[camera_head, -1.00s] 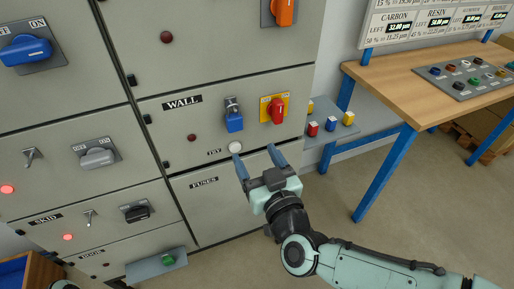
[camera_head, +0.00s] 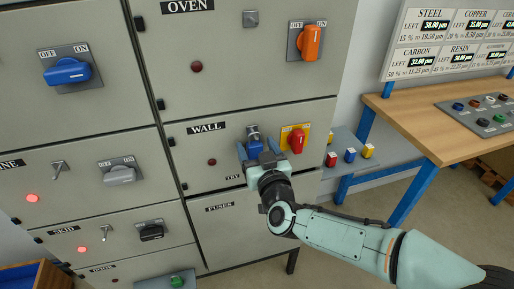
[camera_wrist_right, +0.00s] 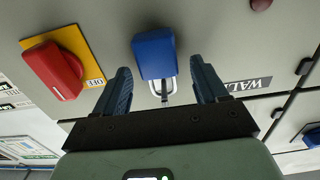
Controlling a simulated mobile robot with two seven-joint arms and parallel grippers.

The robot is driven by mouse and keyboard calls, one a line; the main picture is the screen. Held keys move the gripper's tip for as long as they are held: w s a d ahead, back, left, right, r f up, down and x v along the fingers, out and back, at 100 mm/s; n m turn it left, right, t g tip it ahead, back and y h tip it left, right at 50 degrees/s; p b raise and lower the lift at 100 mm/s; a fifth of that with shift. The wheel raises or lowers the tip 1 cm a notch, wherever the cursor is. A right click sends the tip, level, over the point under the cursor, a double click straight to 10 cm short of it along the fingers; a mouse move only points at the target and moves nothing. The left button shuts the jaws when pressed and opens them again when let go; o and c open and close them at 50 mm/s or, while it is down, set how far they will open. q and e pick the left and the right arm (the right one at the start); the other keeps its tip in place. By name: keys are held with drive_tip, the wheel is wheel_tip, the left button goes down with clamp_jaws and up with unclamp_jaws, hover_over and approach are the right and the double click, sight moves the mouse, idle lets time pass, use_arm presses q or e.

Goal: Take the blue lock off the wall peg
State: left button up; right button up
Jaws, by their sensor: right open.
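The blue lock (camera_head: 254,147) hangs on the grey cabinet's WALL panel, left of a red rotary switch on a yellow plate. In the right wrist view, the blue lock (camera_wrist_right: 155,55) shows with its metal shackle (camera_wrist_right: 162,88) around or beside a peg; I cannot tell which. My right gripper (camera_head: 257,149) is at the lock, partly hiding it in the head view. In the wrist view its open fingers (camera_wrist_right: 161,66) stand on either side of the lock, with visible gaps to it. My left gripper is not in view.
The red switch (camera_head: 297,141) is close to the right of the gripper. A small shelf (camera_head: 341,139) to the right carries red, blue and yellow locks. A wooden table (camera_head: 420,125) stands further right. Other switches and lamps sit on the cabinet panels (camera_head: 215,233).

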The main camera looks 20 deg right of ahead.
drive_tip(key=c, duration=1.2)
drive_tip(key=shift+r+p, duration=0.65)
drive_tip(key=shift+r, duration=0.15)
drive_tip(key=shift+s, duration=0.1)
drive_tip(key=shift+s+b, duration=0.3)
drive_tip(key=shift+s, duration=0.7)
drive_tip(key=shift+s+d, duration=0.1)
drive_tip(key=shift+s, duration=2.25)
